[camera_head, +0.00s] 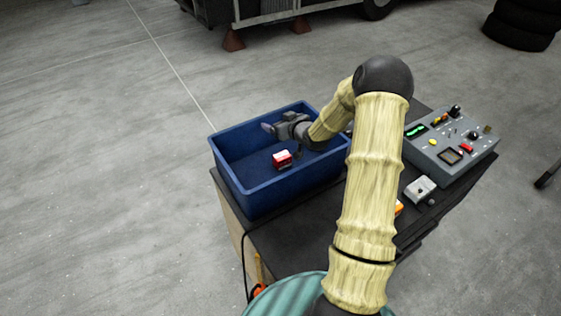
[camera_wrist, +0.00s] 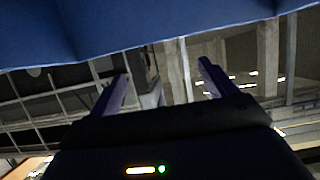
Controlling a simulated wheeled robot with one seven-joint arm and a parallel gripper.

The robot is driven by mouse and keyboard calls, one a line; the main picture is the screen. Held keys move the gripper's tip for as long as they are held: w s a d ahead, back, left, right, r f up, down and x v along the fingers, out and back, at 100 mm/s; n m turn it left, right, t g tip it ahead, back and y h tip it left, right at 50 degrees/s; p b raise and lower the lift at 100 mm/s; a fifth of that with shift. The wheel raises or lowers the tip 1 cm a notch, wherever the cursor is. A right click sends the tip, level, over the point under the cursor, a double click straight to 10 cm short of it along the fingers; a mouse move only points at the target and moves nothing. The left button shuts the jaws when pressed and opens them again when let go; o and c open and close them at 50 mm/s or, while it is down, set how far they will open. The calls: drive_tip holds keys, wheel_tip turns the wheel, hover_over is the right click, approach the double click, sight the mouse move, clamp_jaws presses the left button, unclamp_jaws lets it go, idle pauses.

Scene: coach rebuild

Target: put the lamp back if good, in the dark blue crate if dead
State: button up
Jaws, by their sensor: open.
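The dark blue crate (camera_head: 245,197) stands at the left end of the dark bench. A small red and white block (camera_head: 282,159), which looks like the lamp, is inside the crate, apart from my gripper. I cannot tell whether it rests flat on the crate's floor. My gripper (camera_head: 267,128) is over the crate's far left part, pointing left. In the wrist view my gripper (camera_wrist: 162,82) has its two fingers wide apart with nothing between them. The crate's blue wall (camera_wrist: 150,25) fills the top of that view.
A grey panel (camera_head: 474,162) with a green display, knobs and switches stands at the bench's right end. A small light grey box (camera_head: 420,188) lies in front of it. An orange thing (camera_head: 399,207) is partly hidden behind my arm. Tyres (camera_head: 520,25) lie on the floor behind.

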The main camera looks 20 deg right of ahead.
wheel_tip(320, 180, up, 7)
drive_tip(key=b, duration=0.1)
drive_tip(key=shift+f, duration=0.15)
drive_tip(key=shift+a, duration=0.1)
idle(0.7)
drive_tip(key=s+a+g+h, duration=0.1)
drive_tip(key=s+a+g, duration=0.2)
drive_tip(key=s, duration=0.8)
drive_tip(key=s+a+f+m+g, duration=0.1)
drive_tip(key=s+a+g, duration=0.3)
drive_tip(key=s, duration=0.7)
drive_tip(key=s+a+m+g+h, duration=0.1)
drive_tip(key=s+a+g, duration=0.2)
drive_tip(key=s+a, duration=0.3)
drive_tip(key=s, duration=0.5)
drive_tip(key=shift+s+f+g+h, duration=0.15)
drive_tip(key=shift+s+g+h, duration=0.15)
